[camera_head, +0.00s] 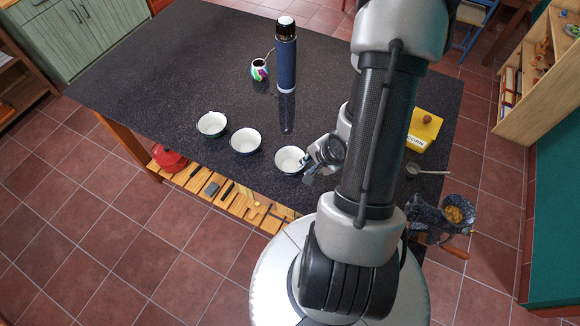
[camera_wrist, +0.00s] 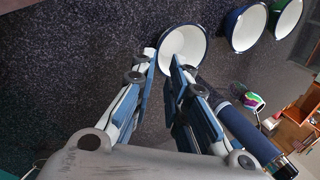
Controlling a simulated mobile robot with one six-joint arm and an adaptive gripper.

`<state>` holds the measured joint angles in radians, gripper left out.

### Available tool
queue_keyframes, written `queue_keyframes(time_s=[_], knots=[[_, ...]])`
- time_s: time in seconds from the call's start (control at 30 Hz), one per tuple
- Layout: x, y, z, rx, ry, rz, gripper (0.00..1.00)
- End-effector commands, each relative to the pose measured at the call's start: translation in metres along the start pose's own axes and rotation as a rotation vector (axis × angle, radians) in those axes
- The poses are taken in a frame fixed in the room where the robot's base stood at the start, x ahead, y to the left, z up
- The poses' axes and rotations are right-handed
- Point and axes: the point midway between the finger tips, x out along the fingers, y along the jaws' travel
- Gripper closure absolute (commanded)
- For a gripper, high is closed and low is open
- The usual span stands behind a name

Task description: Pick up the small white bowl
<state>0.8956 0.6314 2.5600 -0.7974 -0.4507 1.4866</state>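Three small bowls, white inside with dark outsides, stand in a slanting row on the dark speckled table (camera_head: 180,60). The bowl nearest my gripper (camera_head: 290,159) is the rightmost in the head view. In the wrist view this bowl (camera_wrist: 183,45) shows just beyond the fingertips, and the right finger covers part of its rim. My gripper (camera_wrist: 163,62) is open, its two fingers apart and nothing clearly held. In the head view my gripper (camera_head: 311,167) is at the bowl's right side. Whether a finger touches the bowl I cannot tell.
The middle bowl (camera_head: 245,141) and left bowl (camera_head: 211,124) are close by. A blue flask (camera_head: 286,60) and a colourful pot (camera_head: 259,70) stand farther back. A yellow box (camera_head: 423,129) and a ladle (camera_head: 414,170) are to the right. The table's left part is clear.

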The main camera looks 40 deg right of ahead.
Motion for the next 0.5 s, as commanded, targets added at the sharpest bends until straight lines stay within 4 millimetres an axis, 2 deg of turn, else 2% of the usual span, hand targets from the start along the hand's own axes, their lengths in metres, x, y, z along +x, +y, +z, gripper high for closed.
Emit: queue_keyframes(time_s=[0.03, 0.23, 0.4, 0.5], knots=[[0.011, 0.002, 0.0, -0.003, 0.002, -0.001, 0.85], [0.035, 0.002, 0.0, -0.004, 0.0, 0.0, 0.85], [0.072, 0.002, 0.0, -0.002, -0.002, 0.003, 0.85], [0.087, 0.001, 0.0, -0.002, -0.001, 0.002, 0.85]])
